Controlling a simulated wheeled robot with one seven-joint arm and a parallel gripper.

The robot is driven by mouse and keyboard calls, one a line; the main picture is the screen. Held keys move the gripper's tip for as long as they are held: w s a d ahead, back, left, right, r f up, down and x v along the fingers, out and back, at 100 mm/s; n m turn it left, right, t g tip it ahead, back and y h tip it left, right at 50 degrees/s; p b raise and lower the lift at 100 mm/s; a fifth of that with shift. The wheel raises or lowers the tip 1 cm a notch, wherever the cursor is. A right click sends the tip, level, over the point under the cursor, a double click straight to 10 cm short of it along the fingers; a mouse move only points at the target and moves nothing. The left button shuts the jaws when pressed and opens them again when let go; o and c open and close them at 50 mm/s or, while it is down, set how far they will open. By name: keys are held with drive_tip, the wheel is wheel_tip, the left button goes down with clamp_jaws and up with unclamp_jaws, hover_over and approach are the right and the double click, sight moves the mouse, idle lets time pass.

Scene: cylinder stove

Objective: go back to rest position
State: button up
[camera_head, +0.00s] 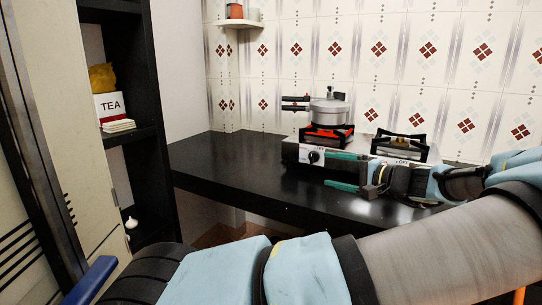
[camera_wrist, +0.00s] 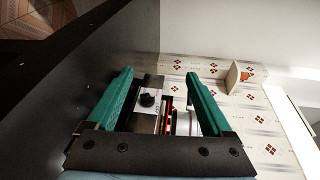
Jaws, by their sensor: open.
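My gripper (camera_head: 338,171) is open and empty, with its two green fingers apart in front of the stove's front panel. In the wrist view my gripper (camera_wrist: 160,95) shows its fingers spread, with the stove knob (camera_wrist: 148,99) seen between them. The stove (camera_head: 296,153) sits on the black counter, with a black knob (camera_head: 314,157) at its left. A silver pot (camera_head: 330,112) with a dark handle stands on the left burner, which glows red-orange. The right burner (camera_head: 402,145) is empty. My arm hides part of the stove's right side.
The black counter (camera_head: 225,150) is bare left of the stove. A dark shelf unit (camera_head: 135,75) at the left holds a TEA box (camera_head: 112,106). A small corner shelf (camera_head: 238,24) hangs on the tiled wall. My arm crosses the foreground.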

drive_tip(key=s+a+f+n+g+h+b, duration=0.35)
drive_tip(key=a+f+g, duration=0.25)
drive_tip(key=a+f, duration=0.35)
drive_tip(key=s+a+f+n+g+h+b, duration=0.25)
drive_tip(key=s+a+f+g, duration=0.25)
drive_tip(key=a+f, duration=0.45)
drive_tip(key=s+a+r+n+t+h+b, duration=0.1)
drive_tip(key=s+a+r+n+h+b, duration=0.15)
drive_tip(key=s+a+r+h, duration=0.3)
wheel_tip(320, 180, up, 14)
drive_tip(key=s+p, duration=0.1)
drive_tip(key=p, duration=1.4)
drive_tip(key=shift+s+d, duration=0.35)
drive_tip(key=shift+d, duration=0.05)
drive_tip(key=shift+h, duration=0.25)
